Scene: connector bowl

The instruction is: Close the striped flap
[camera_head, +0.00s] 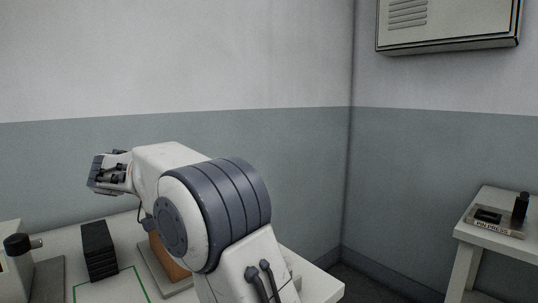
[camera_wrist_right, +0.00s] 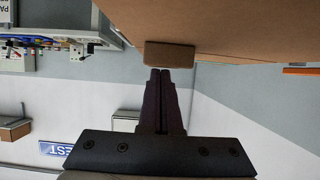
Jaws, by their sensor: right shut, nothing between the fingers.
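A brown box (camera_head: 168,259) stands on a light base on the table, mostly hidden behind my right arm in the head view. In the right wrist view, a plain brown surface (camera_wrist_right: 240,28) fills the top, with a small brown block (camera_wrist_right: 170,55) projecting from its edge. I see no stripes on it, and I cannot make out the striped flap. My left gripper is not in view.
A black ridged block (camera_head: 99,251) and a green outline (camera_head: 112,286) are on the white table. A black-capped device (camera_head: 17,245) is at the left edge. A side table (camera_head: 490,238) with a pin press stands right; a cabinet (camera_head: 448,24) hangs on the wall.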

